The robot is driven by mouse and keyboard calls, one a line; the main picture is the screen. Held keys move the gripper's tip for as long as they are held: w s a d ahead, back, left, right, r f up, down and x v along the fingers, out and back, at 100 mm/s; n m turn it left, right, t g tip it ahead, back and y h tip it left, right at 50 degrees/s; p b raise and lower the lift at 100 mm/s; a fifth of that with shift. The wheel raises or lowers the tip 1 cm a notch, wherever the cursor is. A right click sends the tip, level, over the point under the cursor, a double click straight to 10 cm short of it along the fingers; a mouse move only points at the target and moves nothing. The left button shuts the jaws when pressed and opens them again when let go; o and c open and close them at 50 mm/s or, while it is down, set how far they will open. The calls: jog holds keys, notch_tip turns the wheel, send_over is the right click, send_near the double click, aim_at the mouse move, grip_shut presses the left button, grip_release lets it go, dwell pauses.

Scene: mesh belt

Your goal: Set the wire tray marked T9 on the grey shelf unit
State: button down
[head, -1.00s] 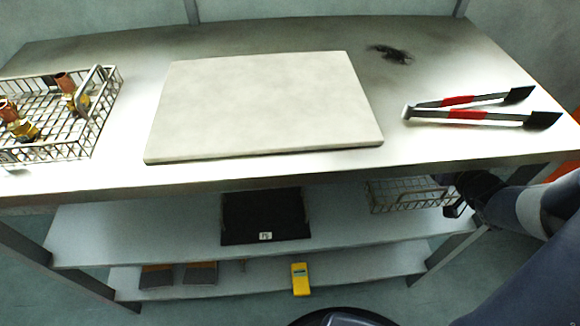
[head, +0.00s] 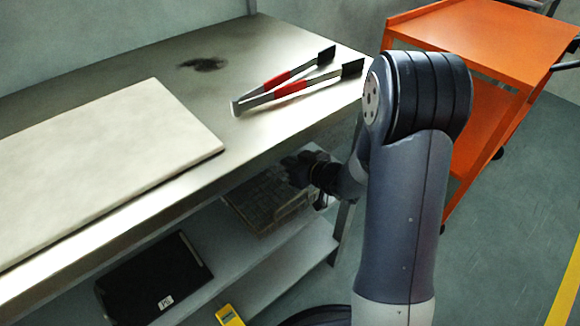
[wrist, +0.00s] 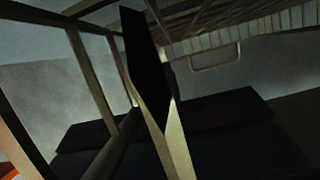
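A wire tray (head: 262,202) stands on the upper under-shelf of the steel bench, in shadow, at its right end. No T9 mark can be read on it. My gripper (head: 298,170) is at the tray's right rear side, dark and small in the head view. In the wrist view, wire bars and mesh (wrist: 215,38) fill the near field, and a dark piece (wrist: 143,60) stands upright among them. Whether the fingers are closed on a wire cannot be made out. I see no separate grey shelf unit; the bench's grey under-shelf (head: 222,262) shows.
The bench top (head: 150,72) overhangs the tray closely. On it lie a pale board (head: 95,165) and red-handled tongs (head: 285,90). A black labelled tray (head: 150,280) sits left on the under-shelf, a yellow device (head: 229,315) lower. An orange cart (head: 490,40) stands right; floor beyond is open.

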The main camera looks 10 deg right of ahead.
jog(key=shift+f, duration=0.4)
jog(key=shift+f+b, duration=0.45)
jog(key=shift+f, duration=0.1)
jog(key=c, duration=1.6)
grip_release()
jog(key=shift+r, duration=0.1)
jog(key=shift+r+p, duration=0.25)
jog(key=shift+p, duration=0.05)
jog(key=p+v, duration=0.1)
jog(key=v, duration=0.2)
jog(key=p+v, duration=0.1)
jog(key=v, duration=0.3)
jog(key=p+v, duration=0.1)
jog(key=v, duration=0.2)
jog(key=shift+s+d+r, duration=0.15)
jog(key=shift+r, duration=0.3)
jog(key=shift+p+v, duration=0.3)
jog(key=shift+v, duration=0.45)
jog(key=shift+f, duration=0.1)
